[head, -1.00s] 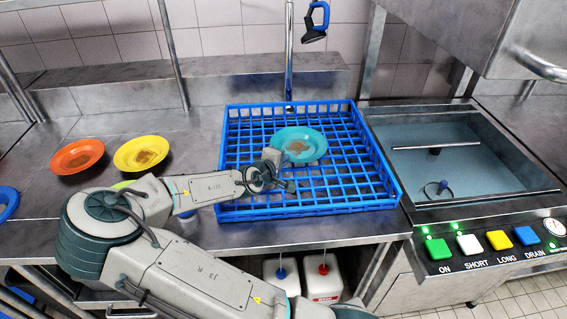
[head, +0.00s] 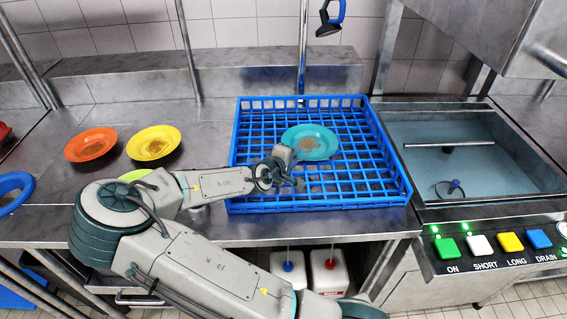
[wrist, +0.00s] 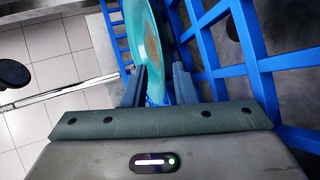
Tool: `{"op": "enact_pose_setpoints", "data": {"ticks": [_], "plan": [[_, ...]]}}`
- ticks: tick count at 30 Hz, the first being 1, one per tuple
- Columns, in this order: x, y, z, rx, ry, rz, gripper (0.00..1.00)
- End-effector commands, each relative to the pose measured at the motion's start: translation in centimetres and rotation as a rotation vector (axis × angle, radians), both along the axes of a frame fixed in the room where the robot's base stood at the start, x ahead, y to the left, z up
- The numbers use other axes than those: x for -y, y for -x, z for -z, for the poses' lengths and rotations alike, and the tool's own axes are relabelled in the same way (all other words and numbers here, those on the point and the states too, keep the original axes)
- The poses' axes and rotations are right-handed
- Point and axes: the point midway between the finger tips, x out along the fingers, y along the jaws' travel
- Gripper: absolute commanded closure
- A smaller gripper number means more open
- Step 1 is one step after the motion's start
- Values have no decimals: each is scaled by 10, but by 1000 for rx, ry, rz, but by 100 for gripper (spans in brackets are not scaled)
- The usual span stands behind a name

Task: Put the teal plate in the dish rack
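The teal plate (head: 318,141), with a brown stain in its middle, shows over the blue dish rack (head: 320,204), near its back half. My gripper (head: 284,158) is at the plate's left rim. In the wrist view the teal plate (wrist: 146,40) lies between the two fingers of my gripper (wrist: 156,88), which look closed on its rim. The plate is seen nearly edge-on there. I cannot tell whether its underside touches the rack. No other plate shows in the rack.
An orange plate (head: 90,144), a stained yellow plate (head: 153,145), a partly hidden green plate (head: 134,175) and a blue plate (head: 14,188) are on the left counter. A sink-like basin (head: 470,160) with buttons stands right. A sprayer (head: 330,18) hangs above the rack.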

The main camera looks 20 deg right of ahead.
Motion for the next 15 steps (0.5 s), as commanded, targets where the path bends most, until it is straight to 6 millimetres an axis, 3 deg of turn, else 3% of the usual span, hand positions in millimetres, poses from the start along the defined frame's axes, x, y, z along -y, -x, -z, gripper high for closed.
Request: {"op": "enact_pose_setpoints", "data": {"ticks": [15], "plan": [[-52,44,-28,0,1,-3,75]]}}
